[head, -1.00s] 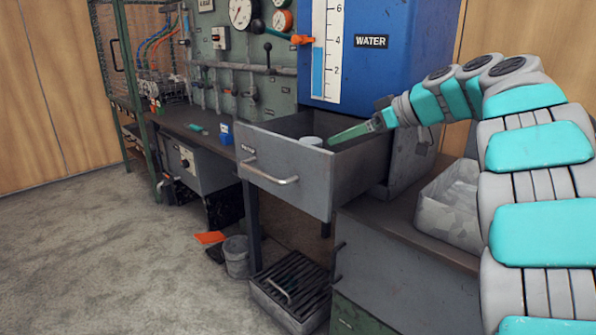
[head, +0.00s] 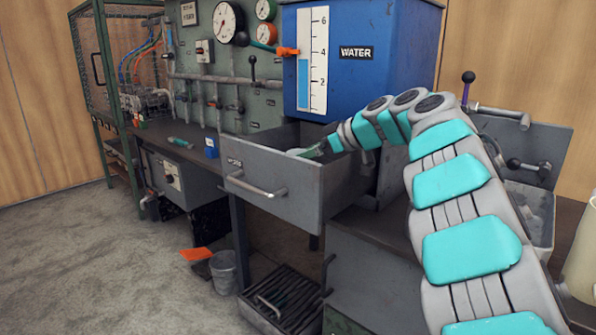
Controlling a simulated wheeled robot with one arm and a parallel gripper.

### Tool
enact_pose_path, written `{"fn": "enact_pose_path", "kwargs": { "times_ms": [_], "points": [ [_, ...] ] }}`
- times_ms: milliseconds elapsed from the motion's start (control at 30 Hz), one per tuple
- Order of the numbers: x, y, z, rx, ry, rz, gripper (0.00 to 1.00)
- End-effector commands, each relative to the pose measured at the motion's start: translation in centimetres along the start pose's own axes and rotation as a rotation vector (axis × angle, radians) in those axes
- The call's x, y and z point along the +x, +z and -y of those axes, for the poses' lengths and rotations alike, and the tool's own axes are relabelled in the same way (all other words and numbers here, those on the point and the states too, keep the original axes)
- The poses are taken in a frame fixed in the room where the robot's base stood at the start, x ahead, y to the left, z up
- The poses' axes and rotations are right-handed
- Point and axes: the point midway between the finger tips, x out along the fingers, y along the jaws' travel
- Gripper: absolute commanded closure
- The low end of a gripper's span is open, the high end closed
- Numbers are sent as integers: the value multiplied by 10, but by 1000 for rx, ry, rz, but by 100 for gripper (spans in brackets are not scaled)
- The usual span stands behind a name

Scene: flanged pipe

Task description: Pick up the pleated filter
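An open grey metal drawer (head: 300,195) juts out below the blue water tank. A small pale round thing (head: 295,152), perhaps the pleated filter, shows just over the drawer's rim; most of it is hidden and I cannot make out pleats. My gripper (head: 310,153), dark green, reaches from the right into the drawer, with its tips at or right beside the pale thing. The tips are small and partly hidden, so I cannot tell whether they hold it.
The blue tank (head: 365,60) stands behind the drawer. A grey bin (head: 530,215) and a panel with black-knobbed levers (head: 525,140) are at the right. A bucket (head: 223,272) and a slatted crate (head: 280,300) are on the floor. The floor at left is clear.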

Motion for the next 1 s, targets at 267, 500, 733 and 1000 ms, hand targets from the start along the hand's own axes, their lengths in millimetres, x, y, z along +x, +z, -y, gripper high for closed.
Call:
{"fn": "enact_pose_path", "kwargs": {
  "times_ms": [267,500,733,1000],
  "points": [
    [0,0,0,1,0,0,11],
    [0,1,0,1,0,1,38],
    [0,1,0,1,0,1,64],
    [0,1,0,1,0,1,91]
  ]
}}
